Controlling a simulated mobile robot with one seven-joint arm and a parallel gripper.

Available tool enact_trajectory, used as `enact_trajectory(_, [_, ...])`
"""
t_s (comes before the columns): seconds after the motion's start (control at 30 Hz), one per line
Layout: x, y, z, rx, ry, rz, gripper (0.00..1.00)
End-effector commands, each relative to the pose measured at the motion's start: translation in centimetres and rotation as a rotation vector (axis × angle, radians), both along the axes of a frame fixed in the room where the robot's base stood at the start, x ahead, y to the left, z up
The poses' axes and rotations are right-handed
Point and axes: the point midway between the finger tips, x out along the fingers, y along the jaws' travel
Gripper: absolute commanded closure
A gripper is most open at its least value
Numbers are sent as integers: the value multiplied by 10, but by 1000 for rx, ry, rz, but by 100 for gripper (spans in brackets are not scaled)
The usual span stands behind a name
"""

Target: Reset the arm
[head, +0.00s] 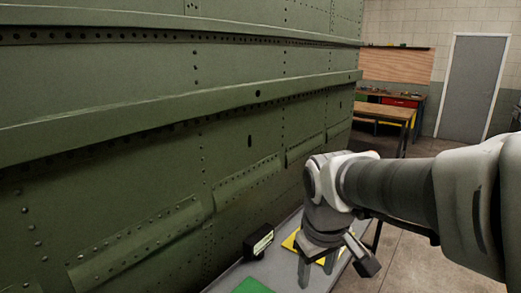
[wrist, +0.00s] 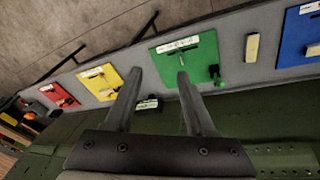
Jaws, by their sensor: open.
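My gripper (head: 317,268) hangs from my arm at the lower right of the head view, pointing down above a grey bench (head: 228,277). In the wrist view its two fingers (wrist: 160,73) are spread apart with nothing between them. Beyond the fingertips lies a green mat (wrist: 184,58) with small items on it. My arm reaches in from the right edge of the head view and bends down at the wrist. The gripper does not appear to touch anything.
The riveted green fuselage wall (head: 110,160) stands close on the left. The bench carries a red (wrist: 59,95), a yellow (wrist: 103,88) and a blue mat (wrist: 300,30), plus a black box (head: 258,241). A wooden table (head: 383,112) and a grey door (head: 470,88) stand behind; floor shows at right.

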Motion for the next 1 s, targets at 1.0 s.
enact_trajectory(1.0, [-109, -39, 24, 202, -242, -403, 45])
